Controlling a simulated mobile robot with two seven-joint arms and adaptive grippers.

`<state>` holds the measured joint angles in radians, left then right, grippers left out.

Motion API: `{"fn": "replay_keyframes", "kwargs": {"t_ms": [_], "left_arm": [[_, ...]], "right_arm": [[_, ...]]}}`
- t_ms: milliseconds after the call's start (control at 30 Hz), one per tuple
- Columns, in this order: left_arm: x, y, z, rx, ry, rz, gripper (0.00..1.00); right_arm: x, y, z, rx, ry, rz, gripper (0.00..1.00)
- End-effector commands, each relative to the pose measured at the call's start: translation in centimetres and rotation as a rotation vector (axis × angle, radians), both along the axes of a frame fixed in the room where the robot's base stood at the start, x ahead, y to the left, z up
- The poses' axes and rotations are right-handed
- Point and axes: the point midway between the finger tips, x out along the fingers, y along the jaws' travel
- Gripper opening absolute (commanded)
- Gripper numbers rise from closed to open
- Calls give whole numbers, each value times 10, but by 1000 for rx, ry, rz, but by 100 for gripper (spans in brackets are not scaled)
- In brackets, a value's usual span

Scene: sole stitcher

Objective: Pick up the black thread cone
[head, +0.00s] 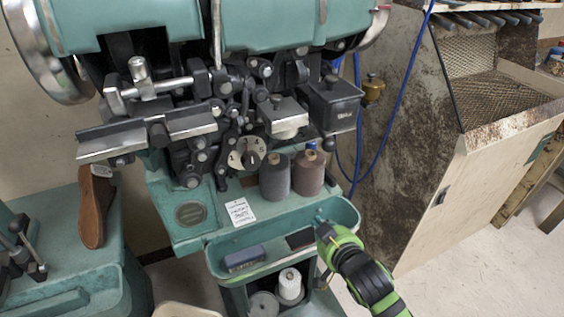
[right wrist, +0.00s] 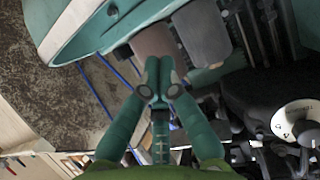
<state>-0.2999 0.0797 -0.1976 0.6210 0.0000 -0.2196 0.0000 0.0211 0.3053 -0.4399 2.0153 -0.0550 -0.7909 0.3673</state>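The black thread cone (head: 275,178) stands upright on the teal machine's ledge, left of a brown thread cone (head: 308,170) close beside it. My right gripper (head: 321,221) is in front of and below the cones, over the right end of the teal tray, apart from both. In the right wrist view its two green fingers (right wrist: 158,64) meet at the tips with nothing seen between them. Beyond them there are the brown cone (right wrist: 156,41) and the dark cone (right wrist: 202,32). My left gripper is not in view.
The teal tray (head: 345,214) holds a blue box (head: 244,258) and a dark flat piece (head: 300,240). White spools (head: 290,284) stand on the shelf below. Machine parts (head: 284,118) overhang the cones. A blue cable (head: 401,85) hangs at right; a brown sole (head: 95,210) is at left.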

Motion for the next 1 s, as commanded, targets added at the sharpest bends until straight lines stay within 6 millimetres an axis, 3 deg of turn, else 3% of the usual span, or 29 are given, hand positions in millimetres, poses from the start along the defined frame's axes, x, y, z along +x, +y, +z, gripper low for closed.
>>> {"fn": "replay_keyframes", "kwargs": {"t_ms": [100,200,267,733,1000], "left_arm": [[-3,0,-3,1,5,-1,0],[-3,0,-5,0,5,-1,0],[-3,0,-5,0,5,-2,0],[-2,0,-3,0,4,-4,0],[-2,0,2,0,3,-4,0]], "right_arm": [[20,20,52,45,-144,57,0],[27,33,83,77,-223,96,0],[29,36,93,87,-249,109,0],[36,40,96,95,-261,117,0],[76,57,97,94,-262,117,0]]}}
